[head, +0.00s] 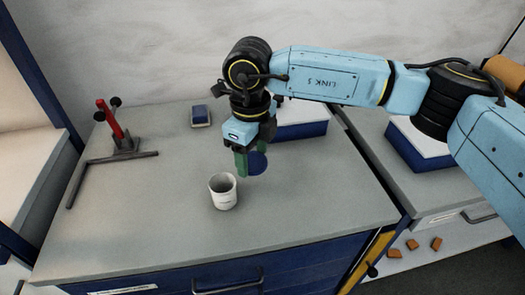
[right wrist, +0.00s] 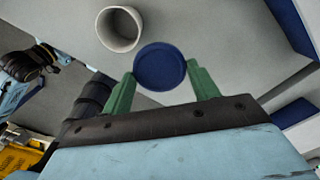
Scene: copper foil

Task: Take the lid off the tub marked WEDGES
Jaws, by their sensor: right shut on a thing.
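The white tub (head: 223,192) stands upright and uncovered on the grey worktop in the head view. Faint marking shows on its side, too small to read. In the right wrist view, I see into the open tub (right wrist: 119,29). My right gripper (head: 249,164) is shut on a round dark blue lid (head: 259,163), which is held above the worktop, apart from the tub and to its right. In the right wrist view, the lid (right wrist: 159,67) sits between the green fingertips (right wrist: 160,84). My left gripper is not in view.
A red clamp stand (head: 115,124) with a dark angled bar is at the left of the worktop (head: 140,220). A small blue-topped block (head: 200,115) lies at the back. Blue-and-white boxes (head: 300,130) stand behind and right. The front worktop is clear.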

